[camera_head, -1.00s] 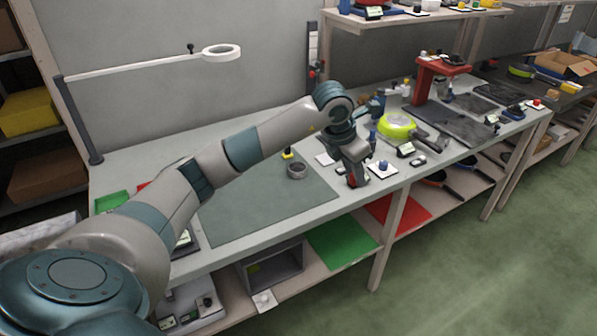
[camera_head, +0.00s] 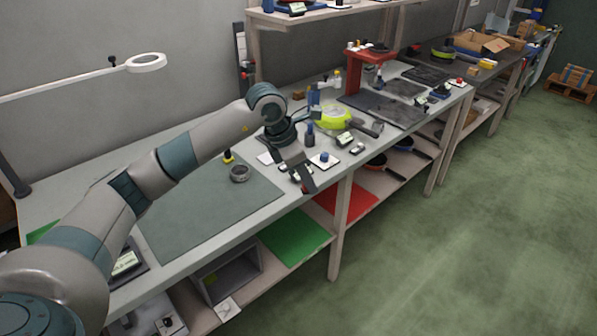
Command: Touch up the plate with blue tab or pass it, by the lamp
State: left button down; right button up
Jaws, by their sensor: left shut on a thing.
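My left arm reaches from the lower left over the bench. Its gripper (camera_head: 302,182) is low near the bench's front edge, right of the grey-green mat. It is shut on a small grey flat piece (camera_head: 296,156); my wrist partly hides it, and I see no blue tab on it. A white square with a blue knob (camera_head: 323,158) lies on the bench just right of the gripper. The lamp (camera_head: 146,63), a white ring on a long arm, stands at the left, well away from the gripper. My right gripper is not in view.
The mat (camera_head: 205,215) is mostly clear, with a grey ring (camera_head: 239,173) and a yellow-black knob (camera_head: 228,157) at its far edge. A lime pan (camera_head: 333,118), small displays and a red stand (camera_head: 370,68) crowd the right. Green (camera_head: 295,238) and red sheets lie on the lower shelf.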

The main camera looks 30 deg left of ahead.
pick_arm(q)
jog(key=s+d+m+g+y, duration=0.1)
jog(key=s+d+m+g, duration=0.2)
jog(key=s+m, duration=0.6)
jog(key=s+d+f+m+g+y, duration=0.1)
jog(key=s+d+m+g+y, duration=0.1)
jog(key=s+m, duration=0.8)
jog(key=d+m+g, duration=0.1)
jog(key=m+g, duration=0.1)
jog(key=m, duration=0.5)
jog(key=shift+s+d+m+g, duration=0.15)
jog(key=shift+m+g, duration=0.15)
jog(key=shift+g, duration=0.1)
